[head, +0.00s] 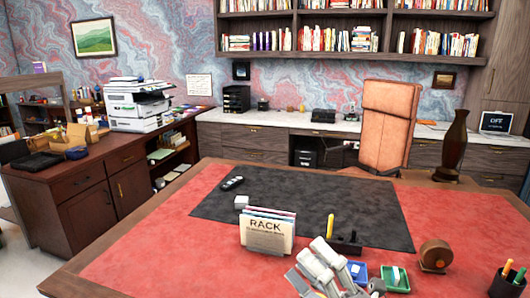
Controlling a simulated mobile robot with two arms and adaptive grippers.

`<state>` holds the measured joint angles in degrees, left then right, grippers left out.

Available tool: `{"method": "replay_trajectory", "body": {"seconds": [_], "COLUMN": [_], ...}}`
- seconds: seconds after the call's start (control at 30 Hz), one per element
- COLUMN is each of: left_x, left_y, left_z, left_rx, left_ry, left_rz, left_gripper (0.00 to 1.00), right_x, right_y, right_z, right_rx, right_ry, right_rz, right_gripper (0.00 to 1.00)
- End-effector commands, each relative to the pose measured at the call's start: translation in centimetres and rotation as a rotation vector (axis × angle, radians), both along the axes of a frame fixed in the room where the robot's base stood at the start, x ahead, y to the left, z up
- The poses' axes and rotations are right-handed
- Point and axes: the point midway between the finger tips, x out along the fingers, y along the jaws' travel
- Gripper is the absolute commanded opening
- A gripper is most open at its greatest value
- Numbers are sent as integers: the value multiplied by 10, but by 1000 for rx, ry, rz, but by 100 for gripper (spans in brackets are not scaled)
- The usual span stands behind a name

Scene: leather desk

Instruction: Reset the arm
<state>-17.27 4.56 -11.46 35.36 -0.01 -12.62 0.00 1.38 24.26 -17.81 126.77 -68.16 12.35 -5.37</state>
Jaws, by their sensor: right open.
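My right gripper (322,268) is at the bottom centre of the head view, over the front part of the red leather desk (140,262). Its light grey fingers are open, and nothing shows between them. It appears just in front of and to the right of the card rack (267,232), partly overlapping the view of the blue tray (354,267). I cannot tell its exact height above the desk. The rest of my right arm is mostly cut off by the bottom edge. My left gripper is not in view.
Nearby stand a black holder (346,245) with a yellow pen, a green tray (396,286), a brown round object (435,256) and a pen cup (507,283). The desk's left part is clear.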

Motion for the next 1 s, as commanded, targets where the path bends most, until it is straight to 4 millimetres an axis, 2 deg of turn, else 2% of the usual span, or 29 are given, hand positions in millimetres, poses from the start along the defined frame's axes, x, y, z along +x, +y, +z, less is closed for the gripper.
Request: {"method": "replay_trajectory", "body": {"seconds": [0.13,0.23,0.37,0.47,0.57,0.6,0.7,0.83,1.0], "left_x": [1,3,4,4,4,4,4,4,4], "left_y": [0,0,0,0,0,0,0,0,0], "left_z": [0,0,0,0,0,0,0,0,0], "left_rx": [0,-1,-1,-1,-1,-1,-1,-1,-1], "left_ry": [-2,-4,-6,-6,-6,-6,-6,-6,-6], "left_rz": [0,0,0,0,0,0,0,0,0], "left_gripper": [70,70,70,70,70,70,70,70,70], "right_x": [19,26,23,8,-20,-34,-74,-125,-186], "right_y": [-56,-95,-136,-159,-171,-173,-171,-161,-143], "right_z": [-10,-37,-92,-144,-199,-220,-265,-304,-333], "right_rx": [323,516,738,883,1004,1044,1119,1168,1184], "right_ry": [222,392,639,846,1067,1157,1370,1606,1867], "right_rz": [-173,-296,-461,-590,-720,-770,-884,-999,-1117], "right_gripper": [87,87,87,87,87,87,87,87,87]}}
